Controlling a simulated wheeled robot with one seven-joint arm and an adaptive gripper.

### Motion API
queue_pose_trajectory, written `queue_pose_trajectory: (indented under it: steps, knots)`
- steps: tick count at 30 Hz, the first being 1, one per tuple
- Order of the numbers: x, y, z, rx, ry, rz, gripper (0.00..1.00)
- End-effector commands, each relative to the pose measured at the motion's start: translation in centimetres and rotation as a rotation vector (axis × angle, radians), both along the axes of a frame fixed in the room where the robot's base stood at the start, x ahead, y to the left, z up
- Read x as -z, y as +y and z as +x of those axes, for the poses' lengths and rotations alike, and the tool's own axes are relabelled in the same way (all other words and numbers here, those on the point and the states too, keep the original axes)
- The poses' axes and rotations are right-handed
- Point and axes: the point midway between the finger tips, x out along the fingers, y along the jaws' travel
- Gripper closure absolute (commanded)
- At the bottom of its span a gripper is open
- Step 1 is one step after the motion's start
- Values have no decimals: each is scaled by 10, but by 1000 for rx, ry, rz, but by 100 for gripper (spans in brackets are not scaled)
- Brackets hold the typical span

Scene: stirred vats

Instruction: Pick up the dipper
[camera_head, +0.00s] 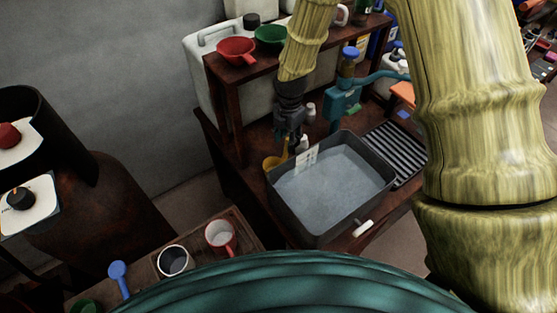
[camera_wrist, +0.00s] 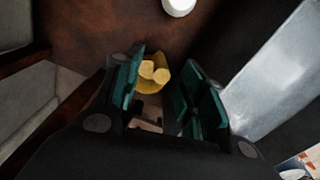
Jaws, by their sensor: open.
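A yellow dipper (camera_head: 275,162) is on the brown bench, just left of the grey tub. My gripper (camera_head: 291,138) points down right above it, partly covering it in the head view. In the wrist view the yellow dipper (camera_wrist: 153,84) shows between the two dark green finger pads of my open gripper (camera_wrist: 163,66). A rounded handle end faces the camera, with the bowl partly hidden behind it. The fingers stand on either side of it with a visible gap to the right pad; whether the left pad touches it I cannot tell.
The grey tub (camera_head: 325,228) of water stands close right of my gripper. A shelf (camera_head: 226,92) with red (camera_head: 237,50) and green (camera_head: 270,35) scoops rises behind. A teal pump (camera_head: 343,103) stands behind the tub. Mugs (camera_head: 174,261) and a blue ladle (camera_head: 118,275) are at lower left.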

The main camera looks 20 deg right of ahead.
Motion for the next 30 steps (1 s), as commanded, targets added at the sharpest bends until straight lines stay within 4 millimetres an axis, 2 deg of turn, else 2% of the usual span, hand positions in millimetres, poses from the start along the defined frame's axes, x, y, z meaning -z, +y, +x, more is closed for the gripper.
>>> queue_pose_trajectory:
  steps: [16,28,30]
  knots:
    - [44,1,4,0,4,0,59]
    - [51,1,4,0,1,-1,59]
    - [51,1,4,0,1,-1,70]
